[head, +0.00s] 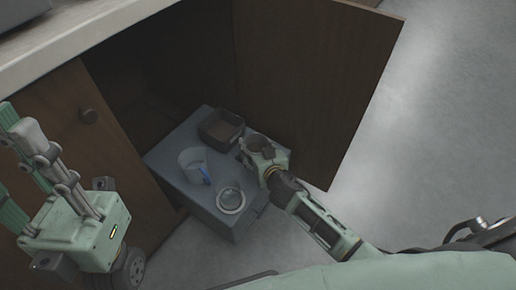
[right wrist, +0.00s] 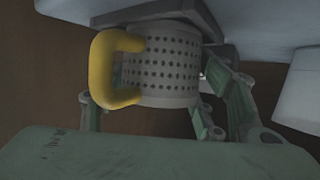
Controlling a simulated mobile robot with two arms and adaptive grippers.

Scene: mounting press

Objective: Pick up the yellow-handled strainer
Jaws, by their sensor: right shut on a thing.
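The strainer (right wrist: 163,65) is a pale, perforated cylinder with a yellow C-shaped handle (right wrist: 103,68) in the right wrist view. My right gripper (right wrist: 170,95) has a finger on each side of its body and is shut on it. In the head view my right gripper (head: 256,146) is at the right edge of the grey drawer-like box top; the handle cannot be made out there. My left gripper (head: 22,130) is at the far left, fingers upward, away from the strainer; its opening is unclear.
The grey box (head: 178,148) stands in the open cabinet. On it are a dark square container (head: 220,128), a clear cup (head: 192,163) with something blue, and a round metal-rimmed item (head: 231,200). The open brown door (head: 310,75) is close behind my right gripper. Floor at right is clear.

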